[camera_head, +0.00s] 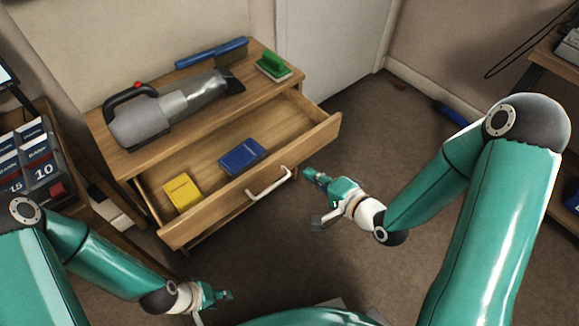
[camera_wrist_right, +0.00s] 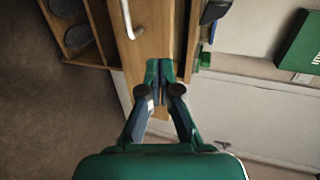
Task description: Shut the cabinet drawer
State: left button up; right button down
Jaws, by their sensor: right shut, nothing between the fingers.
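The wooden cabinet drawer (camera_head: 325,131) is pulled out, with a white handle (camera_head: 268,182) on its front. A yellow box (camera_head: 182,192) and a blue box (camera_head: 241,157) lie inside it. My right gripper (camera_head: 309,174) is shut and empty, near the right part of the drawer front. In the right wrist view its closed fingertips (camera_wrist_right: 160,66) overlap the drawer front beside the handle (camera_wrist_right: 131,18); I cannot tell whether they touch. My left gripper (camera_head: 226,295) is low at the front, away from the drawer; its fingers are too small to judge.
On the cabinet top (camera_head: 180,146) stand a handheld vacuum (camera_head: 160,112), a blue-handled brush (camera_head: 212,53) and a green-topped block (camera_head: 272,66). A table with a tear-off calendar (camera_head: 32,160) is at the left. Dark carpet (camera_head: 360,125) is clear to the drawer's right.

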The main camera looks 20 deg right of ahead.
aim_at(285, 154)
jog(key=b+x, duration=0.2)
jog(key=r+b+x, duration=0.1)
jog(key=x, duration=0.2)
jog(key=b+x, duration=0.2)
jog(key=shift+w+a+b, duration=0.3)
jog(key=shift+w, duration=0.15)
pick_arm(q)
notch_tip(285, 154, down, 7)
pick_arm(e)
jog(key=shift+r, duration=0.1)
pick_arm(q)
jog(key=shift+s, duration=0.1)
